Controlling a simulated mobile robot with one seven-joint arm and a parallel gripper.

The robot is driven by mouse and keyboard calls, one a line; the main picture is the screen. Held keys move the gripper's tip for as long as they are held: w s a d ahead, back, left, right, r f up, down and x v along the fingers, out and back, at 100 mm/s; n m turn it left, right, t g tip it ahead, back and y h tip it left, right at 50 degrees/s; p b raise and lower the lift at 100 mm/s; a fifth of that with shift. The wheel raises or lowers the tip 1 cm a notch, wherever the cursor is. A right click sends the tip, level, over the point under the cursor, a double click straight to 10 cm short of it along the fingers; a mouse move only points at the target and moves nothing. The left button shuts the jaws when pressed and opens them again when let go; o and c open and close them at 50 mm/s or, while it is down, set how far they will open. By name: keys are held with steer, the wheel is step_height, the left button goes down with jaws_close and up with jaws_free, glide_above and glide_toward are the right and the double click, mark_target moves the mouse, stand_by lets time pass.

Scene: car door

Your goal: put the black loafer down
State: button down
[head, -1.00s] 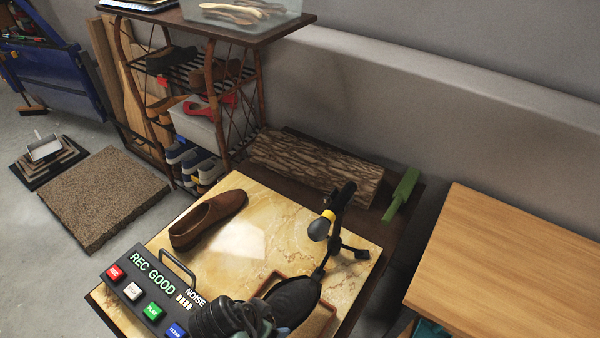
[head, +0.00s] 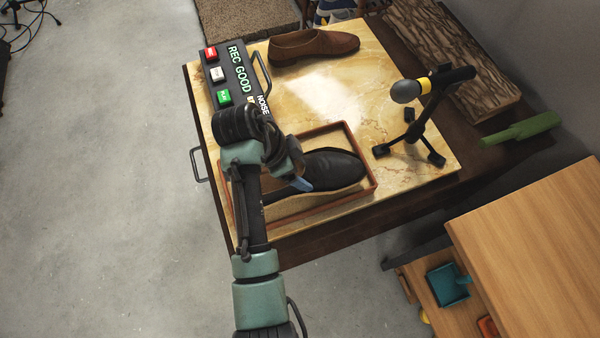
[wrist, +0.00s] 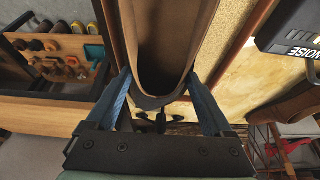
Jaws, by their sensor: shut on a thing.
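The black loafer (head: 333,168) is in the head view, its toe pointing right, within the outline of a shallow tray with a reddish-brown rim (head: 326,212). My gripper (head: 300,183) is at its heel end. In the wrist view my gripper (wrist: 158,85) has one blue finger on each side of the loafer (wrist: 165,55), shut on it, with the open top facing the camera. My wrist hides part of the heel in the head view. Whether the sole touches the tray bottom I cannot tell.
On the marble-topped table (head: 330,85) stand a brown shoe (head: 315,46), a sign box with coloured buttons (head: 228,75) and a microphone on a tripod (head: 425,105). A log (head: 450,55) and a green object (head: 520,130) lie behind. A wooden table (head: 540,240) is at right.

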steer(key=shift+f, duration=1.8)
steer(key=shift+f, duration=0.2)
jaws_free()
steer(key=v, duration=1.2)
steer(key=shift+r, duration=0.2)
steer(key=shift+d, duration=0.1)
